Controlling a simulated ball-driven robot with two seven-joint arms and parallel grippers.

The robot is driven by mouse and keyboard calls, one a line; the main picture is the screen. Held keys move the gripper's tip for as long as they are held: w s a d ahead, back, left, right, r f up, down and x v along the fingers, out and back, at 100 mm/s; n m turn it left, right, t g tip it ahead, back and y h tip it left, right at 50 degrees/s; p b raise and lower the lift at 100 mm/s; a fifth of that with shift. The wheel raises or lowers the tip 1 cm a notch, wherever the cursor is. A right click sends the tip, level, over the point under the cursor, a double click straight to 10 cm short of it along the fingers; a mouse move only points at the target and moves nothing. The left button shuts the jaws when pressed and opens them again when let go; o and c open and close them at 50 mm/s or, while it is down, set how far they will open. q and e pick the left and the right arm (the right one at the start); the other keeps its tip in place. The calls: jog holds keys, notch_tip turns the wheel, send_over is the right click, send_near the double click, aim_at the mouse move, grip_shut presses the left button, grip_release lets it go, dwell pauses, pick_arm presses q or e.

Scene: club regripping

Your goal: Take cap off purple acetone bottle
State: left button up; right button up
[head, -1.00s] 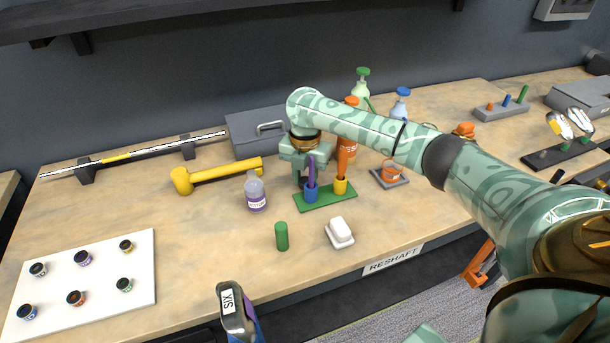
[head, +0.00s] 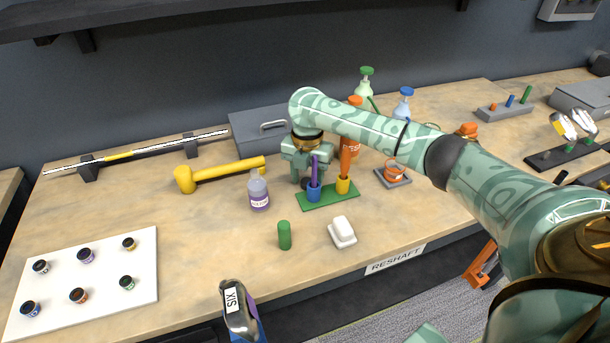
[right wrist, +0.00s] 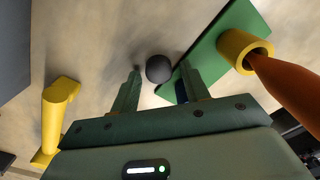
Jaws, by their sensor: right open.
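The purple acetone bottle (head: 259,192) stands upright on the bench in the head view, left of my right gripper. It is clear with purple liquid low down, and I see no dark cap on its neck. My right gripper (head: 300,178) points down beside the green tool stand, apart from the bottle. In the right wrist view my right gripper (right wrist: 160,84) is open, with a small round black piece (right wrist: 159,69) at its fingertips. That piece may be the cap; I cannot tell, nor whether a finger touches it. My left gripper is not in view.
The green stand (head: 318,203) with purple and orange tools is close to the right gripper. A green cylinder (head: 284,235) and white block (head: 342,232) stand in front.

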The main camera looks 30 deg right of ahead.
aim_at(308, 181)
notch_tip(308, 181, up, 13)
jog(key=p, duration=0.6)
jog(key=shift+f, duration=0.15)
